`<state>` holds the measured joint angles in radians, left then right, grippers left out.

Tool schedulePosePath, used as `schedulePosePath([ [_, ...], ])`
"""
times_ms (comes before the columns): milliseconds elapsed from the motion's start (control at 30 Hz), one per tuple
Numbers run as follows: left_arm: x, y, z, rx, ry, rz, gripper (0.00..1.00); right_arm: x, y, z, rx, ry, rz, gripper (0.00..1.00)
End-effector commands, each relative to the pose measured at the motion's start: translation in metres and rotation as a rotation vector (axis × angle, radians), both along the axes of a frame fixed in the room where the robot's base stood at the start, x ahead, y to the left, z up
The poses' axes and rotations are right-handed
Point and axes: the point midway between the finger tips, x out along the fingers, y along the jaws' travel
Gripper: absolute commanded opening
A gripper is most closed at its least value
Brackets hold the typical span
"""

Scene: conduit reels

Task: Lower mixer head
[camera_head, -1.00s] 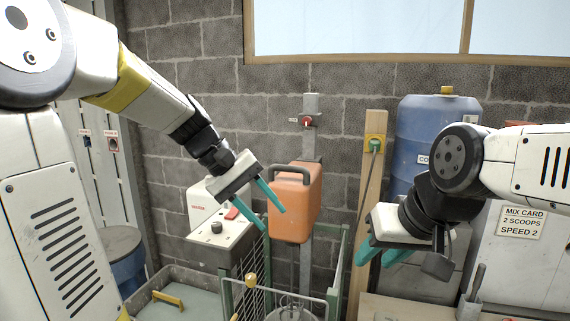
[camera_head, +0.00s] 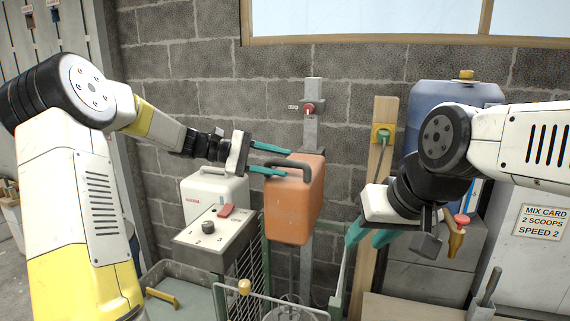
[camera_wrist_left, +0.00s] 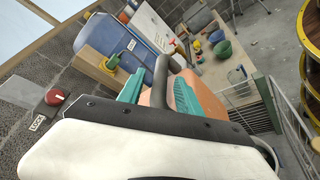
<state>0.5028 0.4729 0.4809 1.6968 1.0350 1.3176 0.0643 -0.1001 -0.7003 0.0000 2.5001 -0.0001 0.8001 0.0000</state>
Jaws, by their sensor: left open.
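The mixer head (camera_head: 299,208) is an orange box with a dark handle (camera_head: 293,166) on top, raised on a grey upright post (camera_head: 313,90). My left gripper (camera_head: 271,159) is open, its teal fingers reaching toward the handle from the left. In the left wrist view the handle (camera_wrist_left: 160,80) shows between the two spread fingers (camera_wrist_left: 157,92), and the orange head (camera_wrist_left: 205,97) lies behind them. Contact with the handle cannot be seen. A red knob (camera_head: 309,107) sits on the post above the head; the left wrist view shows it beside a LOCK label (camera_wrist_left: 37,123). My right gripper (camera_head: 366,238) is open and empty, right of the head.
A control box (camera_head: 215,232) with a red switch stands left of the head. A wire guard (camera_head: 275,301) is below. A wooden post (camera_head: 380,150) and blue drum (camera_head: 435,100) stand to the right. A brick wall is close behind.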

Motion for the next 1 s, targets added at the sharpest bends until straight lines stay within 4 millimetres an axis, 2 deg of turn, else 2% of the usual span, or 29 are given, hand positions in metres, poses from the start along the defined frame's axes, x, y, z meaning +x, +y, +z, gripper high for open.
schedulePosePath([
  [100,0.000,-0.013,-0.003,0.000,-0.001,-0.002,0.41,0.000,0.000,0.000,0.000,0.000,0.000,0.36],
  [200,0.000,-0.018,-0.004,0.001,-0.001,-0.001,0.41,0.000,0.000,0.000,0.000,0.000,0.000,0.36],
  [467,0.000,-0.020,-0.004,0.001,-0.001,-0.001,0.41,0.000,0.000,0.000,0.000,0.000,0.000,0.36],
  [700,0.000,-0.020,-0.004,0.001,-0.001,0.000,0.00,0.000,0.000,0.000,0.000,0.000,0.000,0.36],
  [1000,0.000,-0.019,-0.004,0.001,-0.001,0.000,0.00,0.000,0.000,0.000,0.000,0.000,0.000,0.36],
])
